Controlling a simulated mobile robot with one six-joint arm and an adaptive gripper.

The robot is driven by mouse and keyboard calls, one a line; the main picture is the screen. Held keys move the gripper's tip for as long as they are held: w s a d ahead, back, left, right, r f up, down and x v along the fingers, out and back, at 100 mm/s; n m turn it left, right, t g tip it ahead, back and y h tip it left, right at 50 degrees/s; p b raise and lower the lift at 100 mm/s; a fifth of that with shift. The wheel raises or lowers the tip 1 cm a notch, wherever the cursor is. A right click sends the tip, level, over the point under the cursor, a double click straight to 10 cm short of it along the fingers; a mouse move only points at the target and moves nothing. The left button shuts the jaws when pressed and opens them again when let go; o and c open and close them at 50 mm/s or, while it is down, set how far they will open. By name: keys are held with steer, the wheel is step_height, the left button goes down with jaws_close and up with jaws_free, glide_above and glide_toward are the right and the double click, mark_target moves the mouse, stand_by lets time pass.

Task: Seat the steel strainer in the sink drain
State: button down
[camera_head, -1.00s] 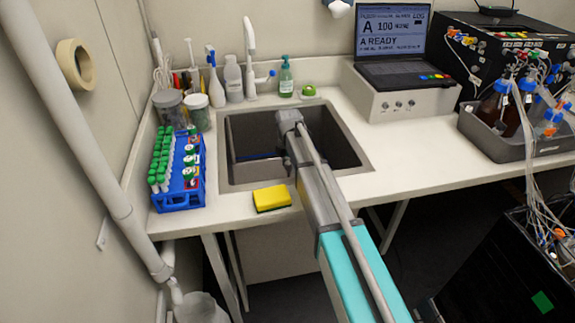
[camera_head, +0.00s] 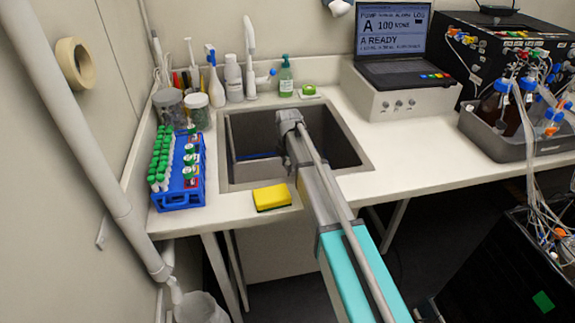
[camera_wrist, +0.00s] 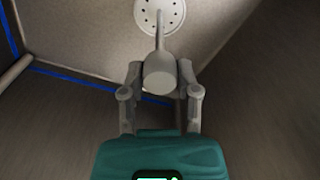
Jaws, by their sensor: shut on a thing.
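In the wrist view, the steel strainer shows as a pale perforated disc (camera_wrist: 160,14) at the top edge, cut off by the frame, with a stem leading to a thick rounded knob (camera_wrist: 160,78). My gripper (camera_wrist: 159,68) is shut on the knob, one finger on each side. The disc lies over the sink's floor; I cannot tell whether it touches it. The drain opening is not visible. In the head view, my arm reaches over the grey sink (camera_head: 340,140), and its wrist hides the gripper and strainer.
A yellow sponge (camera_head: 272,197) lies at the sink's front rim. A blue tube rack (camera_head: 180,194) stands on the left. Bottles and a white tap (camera_head: 249,60) stand behind the sink. A blue line (camera_wrist: 90,86) runs inside the sink.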

steer(key=shift+f+b, duration=0.45)
stand_by(0.4)
steer(key=shift+c, duration=1.3)
jaws_free()
